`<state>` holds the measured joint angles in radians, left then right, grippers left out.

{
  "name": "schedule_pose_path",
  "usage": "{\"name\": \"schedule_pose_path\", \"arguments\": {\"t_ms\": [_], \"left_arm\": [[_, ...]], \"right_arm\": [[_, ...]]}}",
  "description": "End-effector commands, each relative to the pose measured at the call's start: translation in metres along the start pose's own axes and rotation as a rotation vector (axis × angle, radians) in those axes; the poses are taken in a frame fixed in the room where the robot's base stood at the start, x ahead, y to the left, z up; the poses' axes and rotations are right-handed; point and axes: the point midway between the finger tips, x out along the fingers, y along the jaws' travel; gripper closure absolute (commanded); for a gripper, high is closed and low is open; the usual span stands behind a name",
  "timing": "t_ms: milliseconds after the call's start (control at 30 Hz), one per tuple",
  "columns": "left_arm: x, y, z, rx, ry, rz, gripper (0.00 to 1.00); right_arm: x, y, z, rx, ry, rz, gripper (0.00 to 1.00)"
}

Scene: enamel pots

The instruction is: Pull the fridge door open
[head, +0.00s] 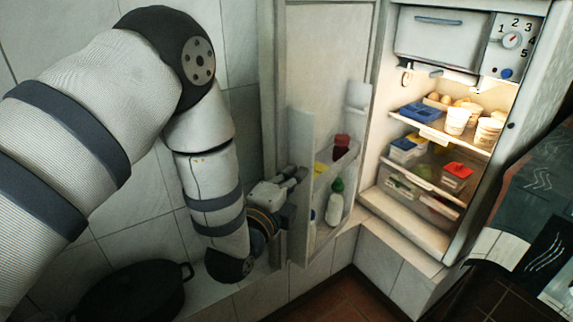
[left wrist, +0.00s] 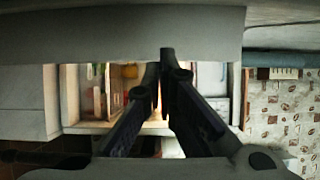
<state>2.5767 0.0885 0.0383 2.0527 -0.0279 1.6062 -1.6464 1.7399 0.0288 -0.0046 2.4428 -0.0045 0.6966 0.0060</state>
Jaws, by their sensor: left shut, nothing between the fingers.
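The fridge (head: 430,235) stands at the right of the head view, its lit inside showing. The fridge door (head: 325,60) is swung wide open to the left, its shelved inner side towards me. My left gripper (head: 302,174) is at the door's left free edge, about level with the lower door shelf. Its fingers are shut with nothing between them. In the left wrist view the shut fingers (left wrist: 165,62) reach up to a pale band that looks like the door (left wrist: 110,35). I cannot tell whether they touch it. My right gripper does not show.
Tubs (head: 457,121) and boxes fill the fridge shelves. A dark pot (head: 130,293) sits at lower left by the tiled wall. A dark counter (head: 535,200) is at right.

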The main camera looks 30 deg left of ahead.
Motion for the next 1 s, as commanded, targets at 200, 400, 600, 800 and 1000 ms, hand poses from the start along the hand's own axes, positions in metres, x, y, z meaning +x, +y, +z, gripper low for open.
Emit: {"name": "schedule_pose_path", "arguments": {"t_ms": [200,400,600,800,1000], "left_arm": [[0.038,0.001,0.011,-0.002,-0.006,0.002,1.0],[0.043,0.001,0.035,-0.002,-0.002,0.002,1.0],[0.044,0.001,0.04,-0.002,-0.001,0.003,1.0],[0.044,0.001,0.04,-0.002,-0.001,0.003,1.0],[0.05,-0.001,0.071,0.001,-0.005,0.0,1.0]], "right_arm": [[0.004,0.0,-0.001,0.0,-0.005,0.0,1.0],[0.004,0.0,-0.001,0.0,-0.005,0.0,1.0],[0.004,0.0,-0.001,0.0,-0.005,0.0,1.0],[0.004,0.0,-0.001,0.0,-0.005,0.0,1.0],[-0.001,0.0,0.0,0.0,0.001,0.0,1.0]]}}
